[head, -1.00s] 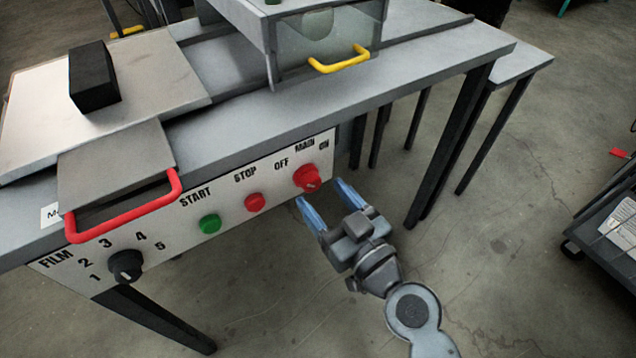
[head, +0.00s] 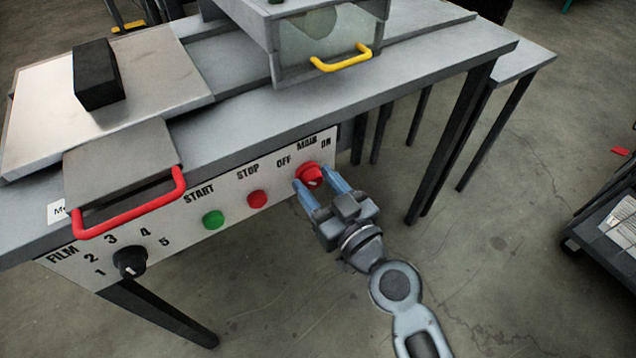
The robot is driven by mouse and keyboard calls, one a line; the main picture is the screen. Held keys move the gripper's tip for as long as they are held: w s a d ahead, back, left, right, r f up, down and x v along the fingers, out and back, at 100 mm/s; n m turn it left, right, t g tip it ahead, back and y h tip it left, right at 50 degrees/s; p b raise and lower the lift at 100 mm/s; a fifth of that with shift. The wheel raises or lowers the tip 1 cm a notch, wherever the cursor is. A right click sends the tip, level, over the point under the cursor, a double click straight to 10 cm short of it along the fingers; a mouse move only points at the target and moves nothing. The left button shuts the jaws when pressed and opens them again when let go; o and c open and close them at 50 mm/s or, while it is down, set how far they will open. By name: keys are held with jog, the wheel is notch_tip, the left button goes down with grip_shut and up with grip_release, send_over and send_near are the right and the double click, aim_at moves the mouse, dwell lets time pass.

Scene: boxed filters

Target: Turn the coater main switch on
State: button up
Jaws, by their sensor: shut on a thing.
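The red main switch knob (head: 310,174) sits at the right end of the white control panel (head: 232,190) on the coater's front. The labels OFF and ON stand to its upper left and upper right, with MAIN above. My gripper (head: 316,184) is at the knob, its two blue fingers on either side of it and shut on it. The fingers hide part of the knob's lower edge. I cannot clearly tell which label the knob points to.
Left of the switch are a red stop button (head: 257,199), a green start button (head: 213,219) and a black film dial (head: 130,262). A red handle (head: 130,208) juts out at the left. A yellow handle (head: 341,58) is above.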

jog(key=shift+c, duration=0.5)
jog(key=shift+m, duration=0.4)
jog(key=m+b, duration=0.1)
jog(key=m, duration=0.1)
jog(key=shift+m, duration=0.4)
jog(key=m, duration=0.9)
jog(key=shift+d+m, duration=0.1)
jog(key=shift+m, duration=0.3)
jog(key=m+p, duration=0.1)
jog(key=m, duration=0.3)
jog(key=shift+m, duration=0.4)
jog(key=shift+f, duration=0.1)
